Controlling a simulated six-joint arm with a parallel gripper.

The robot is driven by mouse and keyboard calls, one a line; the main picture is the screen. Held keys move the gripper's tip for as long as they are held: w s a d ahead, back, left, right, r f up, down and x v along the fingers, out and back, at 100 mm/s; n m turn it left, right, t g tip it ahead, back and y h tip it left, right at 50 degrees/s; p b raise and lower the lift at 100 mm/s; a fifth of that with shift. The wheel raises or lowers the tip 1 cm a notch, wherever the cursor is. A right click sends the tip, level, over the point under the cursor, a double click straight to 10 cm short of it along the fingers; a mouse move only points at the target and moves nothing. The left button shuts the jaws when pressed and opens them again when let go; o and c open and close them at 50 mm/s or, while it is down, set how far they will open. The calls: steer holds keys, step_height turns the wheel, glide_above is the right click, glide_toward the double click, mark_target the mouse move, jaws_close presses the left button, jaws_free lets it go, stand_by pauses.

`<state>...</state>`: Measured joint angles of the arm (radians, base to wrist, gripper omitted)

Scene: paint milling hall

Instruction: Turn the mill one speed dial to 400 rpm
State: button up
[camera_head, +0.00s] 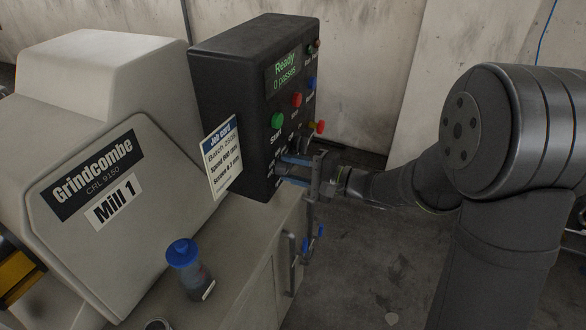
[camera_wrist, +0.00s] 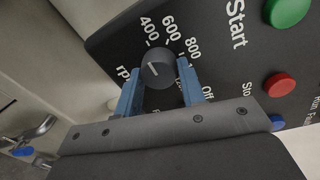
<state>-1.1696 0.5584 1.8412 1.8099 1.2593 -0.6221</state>
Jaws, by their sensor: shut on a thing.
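The speed dial (camera_wrist: 157,66) is a dark round knob with a short white pointer line, on the black control panel marked 400, 600, 800 and rpm. The line slants to the upper left, on the side of the 400 mark; I cannot tell whether it lines up exactly. My gripper (camera_wrist: 159,72) has its blue fingers on both sides of the dial and is shut on it. In the head view my gripper (camera_head: 296,170) is at the lower part of the control box (camera_head: 237,90), which is beside the housing labelled Mill 1 (camera_head: 90,175). The dial is hidden there.
A green Start button (camera_wrist: 287,10) and a red button (camera_wrist: 279,85) are right of the dial. A job card (camera_head: 221,157) is on the box's left edge. A blue-capped bottle (camera_head: 185,262) stands on the mill's ledge. Blue-handled valves (camera_head: 306,245) are below my gripper.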

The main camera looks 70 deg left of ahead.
stand_by(0.5)
steer(key=o, duration=1)
steer(key=v, duration=1.7)
steer(key=shift+w+d+r, duration=0.1)
steer(key=shift+w+d, duration=0.05)
steer(key=shift+d, duration=0.05)
steer(key=shift+a, duration=0.1)
steer(key=x, duration=1.7)
steer(key=shift+a, duration=0.1)
